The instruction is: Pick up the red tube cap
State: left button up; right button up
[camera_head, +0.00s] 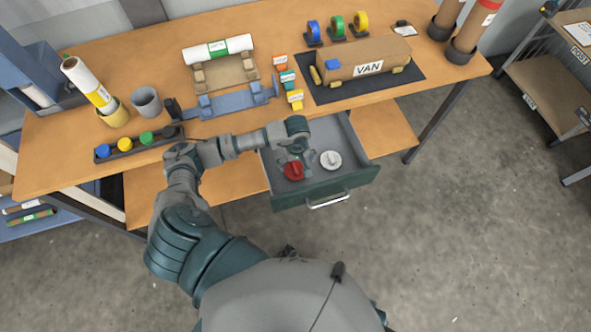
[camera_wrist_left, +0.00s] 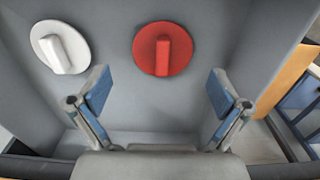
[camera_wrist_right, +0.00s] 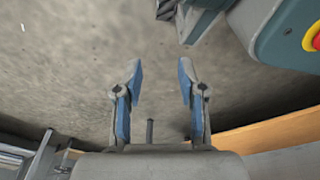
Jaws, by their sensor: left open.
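The red tube cap (camera_head: 293,171) lies in the open drawer, a round disc with a raised grip bar. In the left wrist view the red cap (camera_wrist_left: 163,49) lies ahead of the fingertips, roughly centred between them and apart from both. A white cap (camera_head: 330,159) lies in the drawer to its right; it also shows in the left wrist view (camera_wrist_left: 60,47). My left gripper (camera_wrist_left: 160,92) is open and empty over the drawer. In the head view my left gripper (camera_head: 296,155) is partly hidden by its wrist. My right gripper (camera_wrist_right: 159,82) is open and empty above the floor.
The green-fronted drawer (camera_head: 353,180) is pulled out below the wooden table (camera_head: 160,55); its walls stand around the caps. On the table are a tube on a stand (camera_head: 218,48), a package marked VAN (camera_head: 365,62) and a button strip (camera_head: 135,147). Free floor lies at right.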

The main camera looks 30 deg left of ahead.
aim_at(296, 168)
pick_arm(q)
jog(key=f, duration=0.2)
jog(key=a+f, duration=0.1)
jog(key=f, duration=0.1)
jog(key=shift+d+f, duration=0.2)
jog(key=shift+f, duration=0.25)
pick_arm(e)
jog(key=shift+s+f, duration=0.25)
jog(key=shift+s, duration=0.55)
pick_arm(q)
jog(key=shift+d, duration=0.1)
